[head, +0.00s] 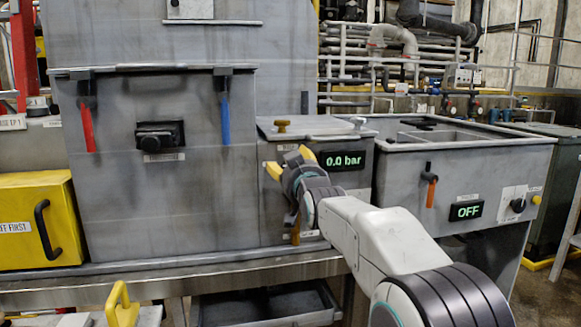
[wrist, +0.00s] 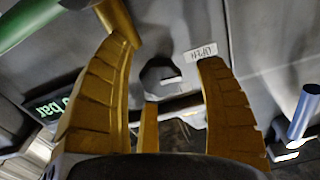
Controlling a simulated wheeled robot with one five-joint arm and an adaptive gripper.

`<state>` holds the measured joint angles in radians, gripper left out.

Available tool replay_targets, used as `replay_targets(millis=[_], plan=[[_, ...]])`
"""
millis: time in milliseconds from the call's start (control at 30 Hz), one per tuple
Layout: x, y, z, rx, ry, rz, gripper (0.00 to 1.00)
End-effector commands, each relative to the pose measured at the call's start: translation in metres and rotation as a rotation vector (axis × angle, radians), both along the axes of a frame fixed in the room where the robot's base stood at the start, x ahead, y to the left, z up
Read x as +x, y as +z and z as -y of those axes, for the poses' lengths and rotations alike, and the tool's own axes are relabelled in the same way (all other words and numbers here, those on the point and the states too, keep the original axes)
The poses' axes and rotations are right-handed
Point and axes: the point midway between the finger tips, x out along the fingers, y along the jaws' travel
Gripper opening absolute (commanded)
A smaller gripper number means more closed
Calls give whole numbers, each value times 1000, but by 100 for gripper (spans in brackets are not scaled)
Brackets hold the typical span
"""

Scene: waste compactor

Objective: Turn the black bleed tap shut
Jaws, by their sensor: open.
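My gripper (head: 288,162) is open and empty in front of the grey box with the 0.0 bar display (head: 343,160). A dark knob, which looks like the black bleed tap (wrist: 158,77), shows between the fingers on the grey panel, with no clear contact. A white label (wrist: 200,52) that seems to read OPEN lies beside it. In the head view my gripper and arm hide the tap.
A brass handle (head: 295,235) is low on the same box, and a brass knob (head: 282,125) is on its lid. Red (head: 87,128) and blue (head: 224,120) levers hang to the left. An orange lever (head: 430,190) and an OFF display (head: 466,211) are on the right.

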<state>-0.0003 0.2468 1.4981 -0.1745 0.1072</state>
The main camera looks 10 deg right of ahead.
Motion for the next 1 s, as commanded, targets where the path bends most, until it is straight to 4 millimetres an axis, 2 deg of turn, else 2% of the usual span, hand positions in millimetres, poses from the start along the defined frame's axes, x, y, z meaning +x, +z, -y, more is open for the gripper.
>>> replay_targets(millis=[200, 533, 1000], plan=[[9, 0, 0, 0, 0, 0, 65], [10, 0, 0, 0, 0, 0, 67], [10, -1, 0, 0, 0, -1, 25]])
